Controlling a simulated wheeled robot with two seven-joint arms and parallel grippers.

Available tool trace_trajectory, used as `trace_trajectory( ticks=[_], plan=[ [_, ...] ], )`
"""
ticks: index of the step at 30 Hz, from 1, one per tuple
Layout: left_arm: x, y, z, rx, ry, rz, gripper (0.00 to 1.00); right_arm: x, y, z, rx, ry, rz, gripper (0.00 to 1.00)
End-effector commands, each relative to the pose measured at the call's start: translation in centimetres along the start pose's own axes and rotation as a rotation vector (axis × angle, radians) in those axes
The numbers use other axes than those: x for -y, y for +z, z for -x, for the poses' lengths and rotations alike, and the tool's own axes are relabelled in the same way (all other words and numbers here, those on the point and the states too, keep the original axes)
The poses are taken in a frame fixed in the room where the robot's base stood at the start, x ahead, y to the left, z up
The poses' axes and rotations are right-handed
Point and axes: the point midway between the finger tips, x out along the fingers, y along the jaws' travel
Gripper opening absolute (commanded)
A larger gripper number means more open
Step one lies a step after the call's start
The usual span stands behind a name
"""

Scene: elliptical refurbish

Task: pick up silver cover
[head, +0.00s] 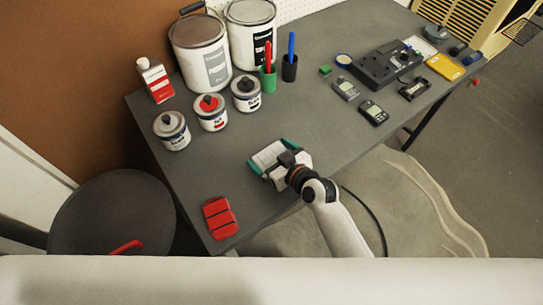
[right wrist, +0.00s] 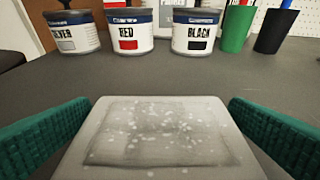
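A flat, pale grey rectangular panel with speckles, which looks like the silver cover (head: 266,154), lies near the front edge of the dark table. In the right wrist view the cover (right wrist: 160,140) fills the lower middle. My right gripper (head: 273,157) reaches in from the front with its teal fingers wide apart, one on each side of the cover. In the right wrist view a thin gap seems to show between the fingers and the cover's edges, clearest on the right. My left gripper is not in view.
Small cans labelled silver (head: 171,131), red (head: 210,112) and black (head: 246,94) stand behind the cover. Green (head: 268,79) and black (head: 289,68) pen cups stand beyond. A red part (head: 220,218) lies at the front left. Devices (head: 372,113) lie at the right. The table between is clear.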

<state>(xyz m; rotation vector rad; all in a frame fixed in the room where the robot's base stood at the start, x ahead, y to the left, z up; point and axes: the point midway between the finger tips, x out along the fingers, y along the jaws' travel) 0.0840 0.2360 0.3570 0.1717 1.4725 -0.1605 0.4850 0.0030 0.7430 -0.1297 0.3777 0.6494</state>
Motion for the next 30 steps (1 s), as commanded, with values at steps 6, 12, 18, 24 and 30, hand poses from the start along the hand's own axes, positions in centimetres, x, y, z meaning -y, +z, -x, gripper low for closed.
trace_trajectory(
  ticks=[6,12,18,24,30],
  plan=[
    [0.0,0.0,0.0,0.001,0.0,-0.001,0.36,0.0,0.0,0.0,-0.001,0.0,0.0,0.66],
    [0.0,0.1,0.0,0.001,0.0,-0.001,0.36,0.0,0.1,0.0,0.001,0.0,-0.001,0.56],
    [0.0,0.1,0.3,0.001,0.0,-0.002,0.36,0.0,1.2,0.5,0.004,0.0,0.0,0.56],
    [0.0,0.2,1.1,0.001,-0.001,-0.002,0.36,0.0,5.0,2.0,0.006,0.0,0.002,0.56],
    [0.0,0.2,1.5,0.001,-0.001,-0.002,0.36,0.0,8.1,3.4,0.005,-0.001,0.0,0.56]
  ],
)
